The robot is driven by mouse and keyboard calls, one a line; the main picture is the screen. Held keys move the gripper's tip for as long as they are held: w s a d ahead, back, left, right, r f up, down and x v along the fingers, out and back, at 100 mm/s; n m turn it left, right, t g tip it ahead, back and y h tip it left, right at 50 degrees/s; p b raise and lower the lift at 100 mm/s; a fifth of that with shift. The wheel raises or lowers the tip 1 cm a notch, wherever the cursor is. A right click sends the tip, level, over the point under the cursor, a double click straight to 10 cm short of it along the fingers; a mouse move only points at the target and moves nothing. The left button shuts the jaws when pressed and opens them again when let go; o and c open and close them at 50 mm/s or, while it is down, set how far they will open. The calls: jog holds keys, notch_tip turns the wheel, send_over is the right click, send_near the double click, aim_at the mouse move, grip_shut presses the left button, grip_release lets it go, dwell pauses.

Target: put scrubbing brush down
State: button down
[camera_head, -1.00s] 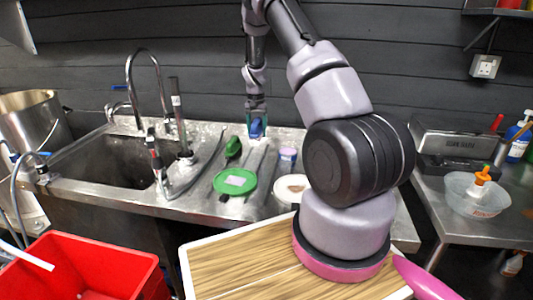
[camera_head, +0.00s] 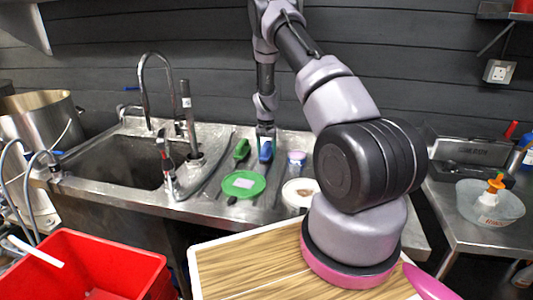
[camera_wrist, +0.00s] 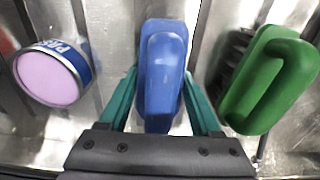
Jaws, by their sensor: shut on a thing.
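A blue scrubbing brush (camera_head: 265,152) is between the fingers of my gripper (camera_head: 265,134), over the ribbed steel drainboard right of the sink. In the wrist view, the blue brush (camera_wrist: 162,75) sits between the two teal fingers of my gripper (camera_wrist: 162,100), which is shut on it. Its underside is hidden, so I cannot tell whether it touches the drainboard (camera_head: 222,188). A green brush with a looped handle (camera_head: 241,149) lies just left of it; it also shows in the wrist view (camera_wrist: 268,80), at right, with dark bristles.
A tub with a pinkish lid (camera_head: 296,158) stands close right of the blue brush. The sink basin (camera_head: 112,162) and tap (camera_head: 166,90) are left. A red crate (camera_head: 100,262) is in front.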

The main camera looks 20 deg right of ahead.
aim_at(266, 143)
jog(key=shift+c, duration=0.4)
grip_release()
notch_tip(266, 143, up, 12)
jog(key=shift+a+f, duration=0.1)
jog(key=s+a+r+t+y, duration=0.15)
jog(key=s+r, duration=0.25)
jog(key=r, duration=0.5)
jog(key=s+a+r+t, duration=0.1)
jog(key=s+a+r, duration=0.1)
jog(key=s+r, duration=0.45)
jog(key=s+a+r+t, duration=0.1)
jog(key=s+a+r, duration=0.15)
jog(key=r, duration=0.75)
jog(key=s+a+r+n+t, duration=0.1)
jog(key=s+r, duration=0.3)
jog(key=s, duration=0.8)
jog(key=s+a+r+n+t, duration=0.1)
jog(key=s+a+r, duration=0.3)
jog(key=s, duration=0.8)
jog(key=shift+s+r+n+t+y, duration=0.15)
jog(key=shift+n+t+y, duration=0.2)
jog(key=shift+t, duration=0.4)
